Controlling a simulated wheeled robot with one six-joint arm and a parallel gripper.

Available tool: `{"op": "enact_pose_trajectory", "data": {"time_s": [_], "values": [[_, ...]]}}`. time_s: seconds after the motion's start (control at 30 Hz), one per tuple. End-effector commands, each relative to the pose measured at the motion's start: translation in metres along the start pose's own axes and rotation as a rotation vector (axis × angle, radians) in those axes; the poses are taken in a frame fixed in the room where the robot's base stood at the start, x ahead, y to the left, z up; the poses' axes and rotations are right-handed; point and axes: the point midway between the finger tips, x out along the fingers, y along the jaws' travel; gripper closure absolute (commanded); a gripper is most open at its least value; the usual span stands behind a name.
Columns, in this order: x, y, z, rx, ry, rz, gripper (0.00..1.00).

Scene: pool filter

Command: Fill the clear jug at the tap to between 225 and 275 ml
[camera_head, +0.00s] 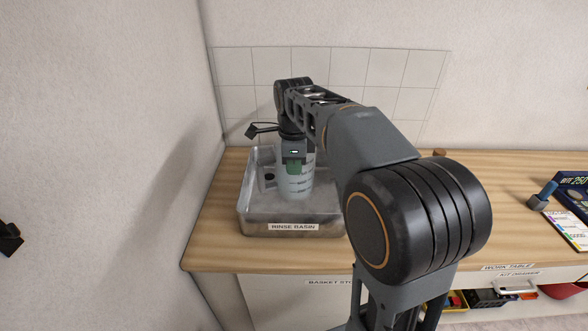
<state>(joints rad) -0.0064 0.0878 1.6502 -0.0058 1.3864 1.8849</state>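The clear jug (300,184), with dark measuring marks on its side, stands upright inside the metal rinse basin (292,227). It looks pale bluish, and I cannot read a liquid level. My gripper (293,164) points down at the jug's upper part, with a green piece overlapping the jug's wall. The fingers are too small and covered to tell whether they are closed on it. The jug's rim is hidden behind my wrist. I cannot make out the tap; my arm covers much of the area above the basin.
The basin sits at the left end of the wooden work table (215,225), near the left wall and the tiled back wall (395,70). To the right are a dark blue box (572,190), a small blue-and-grey object (543,195) and a printed card (566,229).

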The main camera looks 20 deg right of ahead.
Motion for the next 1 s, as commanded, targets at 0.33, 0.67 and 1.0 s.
{"op": "enact_pose_trajectory", "data": {"time_s": [0.33, 0.67, 1.0], "values": [[-0.007, 0.001, 0.0, 0.0, -0.001, -0.003, 1.0], [-0.006, 0.015, 0.0, 0.0, -0.001, -0.003, 1.0], [-0.006, 0.029, 0.0, -0.001, -0.001, -0.003, 1.0]]}}
